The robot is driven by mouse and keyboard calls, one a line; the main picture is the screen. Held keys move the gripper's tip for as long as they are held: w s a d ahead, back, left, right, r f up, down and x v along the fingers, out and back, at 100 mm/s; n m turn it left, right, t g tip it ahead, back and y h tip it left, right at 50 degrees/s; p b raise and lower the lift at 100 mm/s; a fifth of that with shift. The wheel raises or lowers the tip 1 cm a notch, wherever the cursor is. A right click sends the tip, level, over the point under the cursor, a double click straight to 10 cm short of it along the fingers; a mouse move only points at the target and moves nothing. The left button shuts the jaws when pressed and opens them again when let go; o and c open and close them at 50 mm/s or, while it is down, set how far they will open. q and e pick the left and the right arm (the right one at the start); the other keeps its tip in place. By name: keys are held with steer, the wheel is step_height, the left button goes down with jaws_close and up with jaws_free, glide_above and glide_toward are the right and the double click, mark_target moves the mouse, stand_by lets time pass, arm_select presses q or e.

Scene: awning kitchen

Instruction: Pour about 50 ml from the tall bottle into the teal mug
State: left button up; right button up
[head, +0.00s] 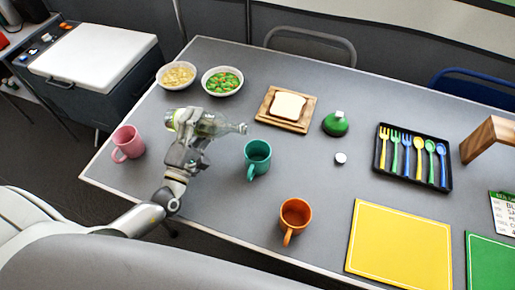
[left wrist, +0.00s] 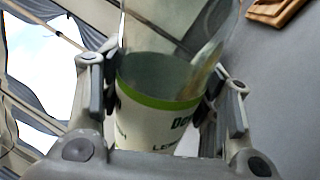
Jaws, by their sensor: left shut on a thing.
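My left gripper (head: 188,137) is shut on the tall bottle (head: 220,126), a clear bottle with a white and green label. The bottle lies tipped close to horizontal above the table, its neck pointing right. In the head view its mouth shows just above and left of the teal mug (head: 257,166); I cannot tell whether it is over the opening. The left wrist view shows the bottle's label (left wrist: 160,110) between the two fingers. The teal mug stands upright on the table. No stream of liquid is visible. My right gripper is out of view.
A pink mug (head: 128,143) stands left of the gripper, an orange mug (head: 295,216) in front. Two bowls (head: 222,81) (head: 176,75), a bread board (head: 286,122), a green round bottle (head: 336,124) and a small white cap (head: 341,158) are behind. A cutlery tray (head: 378,160) lies right.

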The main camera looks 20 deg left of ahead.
arm_select(q)
steer(key=shift+d+m+h, duration=0.25)
steer(key=shift+m+h, duration=0.05)
steer(key=shift+m, duration=0.5)
steer(key=shift+r+m, duration=0.3)
steer(key=shift+m, duration=0.6)
steer(key=shift+r+m+h, duration=0.1)
steer(key=shift+m+h, duration=0.3)
steer(key=shift+d+r+m+p, duration=0.15)
steer(key=shift+r+m+p, duration=0.45)
steer(key=shift+p, duration=0.15)
steer(key=shift+a+r+h, duration=0.1)
steer(key=shift+a+h, duration=0.3)
steer(key=shift+a, duration=0.25)
steer(key=shift+r+m, duration=0.2)
steer(key=shift+m, duration=0.1)
steer(key=shift+a+r+p, duration=0.15)
steer(key=shift+a+p, duration=0.05)
steer(key=shift+p, duration=0.2)
